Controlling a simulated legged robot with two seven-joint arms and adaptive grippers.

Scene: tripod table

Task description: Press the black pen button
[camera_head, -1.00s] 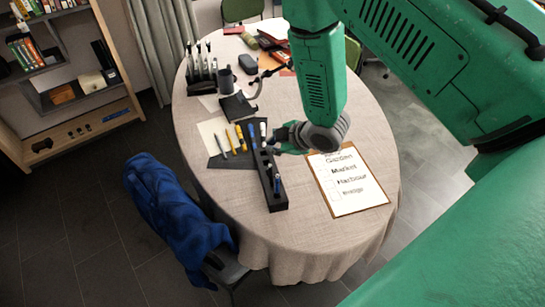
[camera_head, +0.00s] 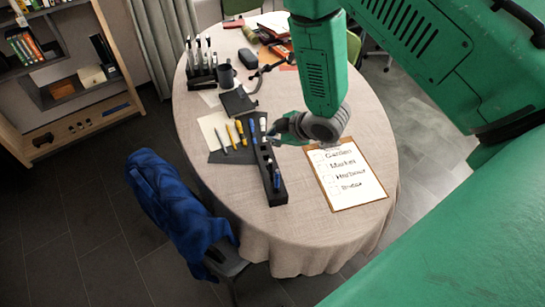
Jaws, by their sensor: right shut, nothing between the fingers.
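A long black pen holder (camera_head: 272,187) stands on the round table, with pens upright in it. A blue pen (camera_head: 277,179) stands near its front end, and a white-topped pen (camera_head: 263,124) shows near its far end. I cannot make out which pen is the black one or see its button. My right gripper (camera_head: 270,133) is shut and empty. Its fingertips are over or beside the far half of the holder and hide part of it. I cannot tell whether they touch a pen. My left gripper is out of view.
A dark mat (camera_head: 228,155) with several pens lies left of the holder. A clipboard (camera_head: 349,197) with a written list lies to the right. A mug (camera_head: 225,75), a pen rack (camera_head: 203,76) and a black notebook (camera_head: 238,101) stand or lie farther back. The front of the table is clear.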

